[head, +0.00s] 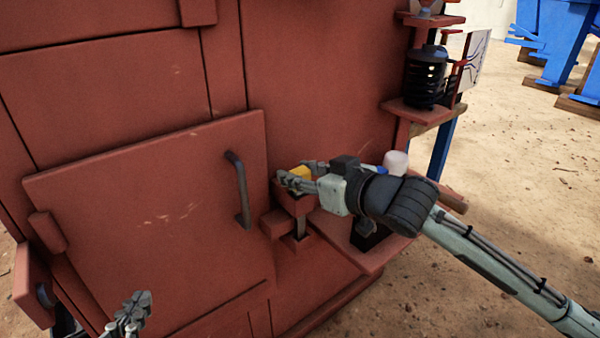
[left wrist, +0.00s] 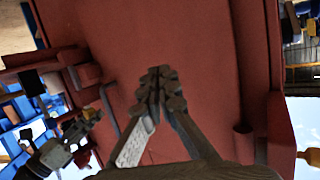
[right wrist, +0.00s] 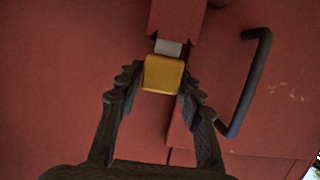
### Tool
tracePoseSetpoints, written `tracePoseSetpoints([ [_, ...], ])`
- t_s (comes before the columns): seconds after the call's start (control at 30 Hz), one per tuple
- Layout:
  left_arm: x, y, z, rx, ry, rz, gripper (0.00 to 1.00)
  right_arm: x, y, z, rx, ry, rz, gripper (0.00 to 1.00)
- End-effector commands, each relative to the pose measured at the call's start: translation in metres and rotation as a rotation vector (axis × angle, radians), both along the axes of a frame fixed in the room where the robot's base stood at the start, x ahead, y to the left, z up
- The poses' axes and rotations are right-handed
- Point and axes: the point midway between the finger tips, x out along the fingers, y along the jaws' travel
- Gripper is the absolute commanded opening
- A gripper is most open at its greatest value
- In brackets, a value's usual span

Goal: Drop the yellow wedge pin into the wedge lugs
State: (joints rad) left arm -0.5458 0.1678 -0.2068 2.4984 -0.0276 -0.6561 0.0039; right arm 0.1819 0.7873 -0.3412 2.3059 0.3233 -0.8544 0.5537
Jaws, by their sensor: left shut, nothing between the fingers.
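The yellow wedge pin (head: 301,172) sits at the red wedge lugs (head: 293,205), beside the door. In the right wrist view its yellow head (right wrist: 163,74) is between my fingers, with a short pale grey part showing beyond it at the red lug (right wrist: 178,20). In the head view a grey shank shows below the upper lug, above the lower one.
A red door (head: 150,220) with a dark handle (head: 238,190) lies just left of the lugs. A red ledge (head: 345,240) with a white-topped object (head: 396,163) is to the right. A black coil spring (head: 427,78) stands on a bracket further back. Sandy ground is open at the right.

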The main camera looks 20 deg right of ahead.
Motion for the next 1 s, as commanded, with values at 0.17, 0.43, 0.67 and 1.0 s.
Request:
tracePoseSetpoints([
  [0.17,0.0,0.0,0.0,0.0,0.0,0.0,0.0,0.0,0.0,0.0,0.0,0.001,0.0,0.56],
  [0.43,0.0,0.0,0.0,0.0,0.0,0.0,0.0,0.0,0.0,0.0,0.0,0.004,0.0,0.56],
  [0.67,0.0,0.0,0.0,0.0,0.0,0.0,0.0,0.001,0.0,0.035,0.0,-0.005,0.001,0.56],
  [1.0,0.0,0.0,0.0,0.0,0.001,0.0,0.0,0.0,0.0,0.092,0.001,-0.002,0.0,0.56],
])
